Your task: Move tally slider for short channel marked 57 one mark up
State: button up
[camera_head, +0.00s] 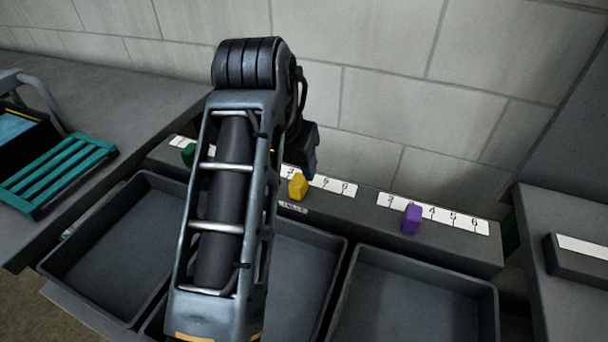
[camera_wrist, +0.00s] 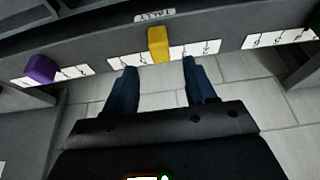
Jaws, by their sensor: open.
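A yellow slider (camera_head: 298,186) sits on the middle number strip (camera_head: 335,185) of a dark ledge, left of the visible 5 and 6. A green slider (camera_head: 188,154) is partly hidden at the left strip. My gripper shows in the wrist view (camera_wrist: 159,66), open and empty, with the yellow slider (camera_wrist: 158,44) just beyond the fingertips, roughly between them and apart from both. In the head view my arm hides part of the ledge. I see no readable 57.
Dark open bins, one at the right (camera_head: 418,300), stand in front of the ledge (camera_head: 360,205). A block wall (camera_head: 480,60) rises close behind it. A teal slatted rack (camera_head: 58,172) lies on the left bench. A small label (camera_wrist: 155,15) is by the yellow slider.

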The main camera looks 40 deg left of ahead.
aim_at(298, 180)
jog(key=b+x, duration=0.6)
jog(key=x, duration=0.1)
jog(key=shift+w+f+b, duration=0.1)
jog(key=shift+f+b, duration=0.05)
jog(key=shift+b, duration=0.25)
grip_shut()
dwell(0.3)
